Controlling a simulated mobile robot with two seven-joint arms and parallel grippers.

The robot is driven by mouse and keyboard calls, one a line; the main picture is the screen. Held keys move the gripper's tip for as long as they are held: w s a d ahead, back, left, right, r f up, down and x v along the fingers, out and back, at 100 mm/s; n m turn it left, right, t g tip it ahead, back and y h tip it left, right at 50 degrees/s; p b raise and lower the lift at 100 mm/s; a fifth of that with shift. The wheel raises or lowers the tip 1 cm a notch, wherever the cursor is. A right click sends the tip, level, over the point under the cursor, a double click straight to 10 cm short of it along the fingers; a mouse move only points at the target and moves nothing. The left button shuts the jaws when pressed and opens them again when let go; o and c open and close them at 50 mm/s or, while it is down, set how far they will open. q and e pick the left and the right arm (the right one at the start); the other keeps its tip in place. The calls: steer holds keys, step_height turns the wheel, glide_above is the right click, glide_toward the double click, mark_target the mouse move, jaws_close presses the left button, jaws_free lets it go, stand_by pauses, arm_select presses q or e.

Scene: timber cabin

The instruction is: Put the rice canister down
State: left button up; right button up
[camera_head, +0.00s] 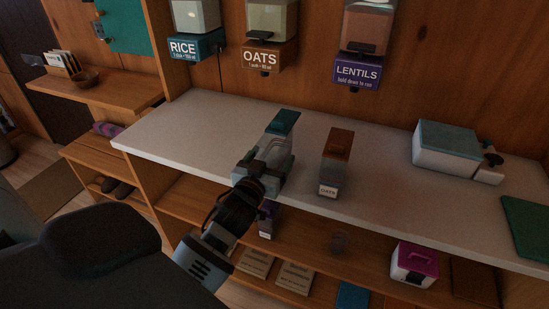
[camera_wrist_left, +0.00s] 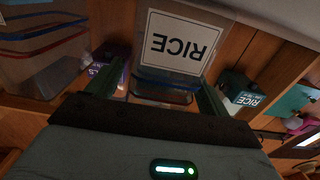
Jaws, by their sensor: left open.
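The rice canister (camera_head: 281,143) is a clear box with a teal lid, upright at the front part of the pale counter (camera_head: 190,122). In the left wrist view its white RICE label (camera_wrist_left: 180,44) is upside down and close. My left gripper (camera_head: 263,168) is at the canister's near side. Its fingers show in the left wrist view (camera_wrist_left: 158,98), open, one on each side of the canister. I cannot tell whether they touch it. The canister's base is partly hidden by the gripper. My right gripper is not in view.
An oats canister (camera_head: 336,162) with a brown lid stands just right of the rice canister. Rice (camera_head: 197,46), oats (camera_head: 270,55) and lentils (camera_head: 357,71) dispensers hang on the wall behind. A teal-topped box (camera_head: 446,150) sits farther right. The counter's left part is clear.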

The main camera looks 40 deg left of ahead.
arm_select(q)
steer(key=shift+x, duration=0.95)
steer(key=c, duration=1.3)
steer(key=shift+o, duration=0.2)
